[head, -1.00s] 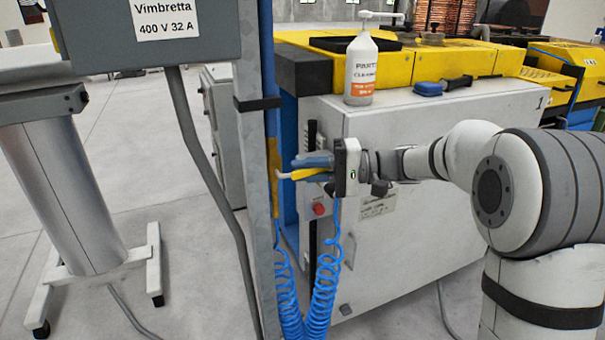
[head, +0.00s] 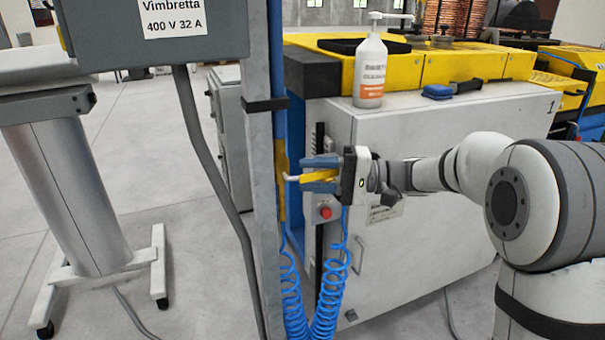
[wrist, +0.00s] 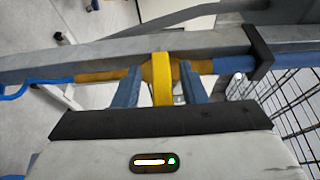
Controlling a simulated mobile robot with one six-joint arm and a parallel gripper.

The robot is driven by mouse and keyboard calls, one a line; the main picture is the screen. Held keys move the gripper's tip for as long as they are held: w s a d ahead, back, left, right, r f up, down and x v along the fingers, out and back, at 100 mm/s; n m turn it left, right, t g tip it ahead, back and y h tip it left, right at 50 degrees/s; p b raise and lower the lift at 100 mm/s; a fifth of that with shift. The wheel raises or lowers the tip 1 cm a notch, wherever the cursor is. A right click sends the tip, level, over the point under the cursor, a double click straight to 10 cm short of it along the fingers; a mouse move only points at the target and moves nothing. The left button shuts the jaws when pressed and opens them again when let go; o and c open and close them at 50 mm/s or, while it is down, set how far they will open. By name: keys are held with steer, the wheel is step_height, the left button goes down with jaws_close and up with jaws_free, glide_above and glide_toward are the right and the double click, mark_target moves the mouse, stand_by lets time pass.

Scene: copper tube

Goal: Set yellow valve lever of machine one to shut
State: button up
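The yellow valve lever (head: 316,177) sticks out sideways from the upright pipe in the head view, crosswise to it. In the wrist view the lever (wrist: 162,82) runs from the yellow-brown valve body (wrist: 110,76) on the pipe towards my gripper. My gripper (wrist: 160,80) has its two blue-grey fingers on either side of the lever, with a visible gap on each side. It is open and not gripping the lever. In the head view my gripper (head: 306,175) is level with the lever. The wrist view does not show the lever's near end clearly.
A grey steel post (head: 258,200) stands beside the pipe. Coiled blue hoses (head: 330,300) hang below my gripper. The white cabinet marked 1 (head: 450,220) is close behind, with a red button (head: 325,212). A grey electrical box (head: 150,35) is at upper left. Wire mesh (wrist: 290,105) shows at right in the wrist view.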

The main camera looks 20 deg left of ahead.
mark_target(329, 176)
steer(key=shift+d, duration=0.1)
steer(key=v, duration=0.7)
steer(key=shift+w+d+p, duration=0.2)
steer(key=shift+d+p, duration=0.05)
steer(key=shift+p, duration=0.15)
steer(key=shift+r, duration=0.1)
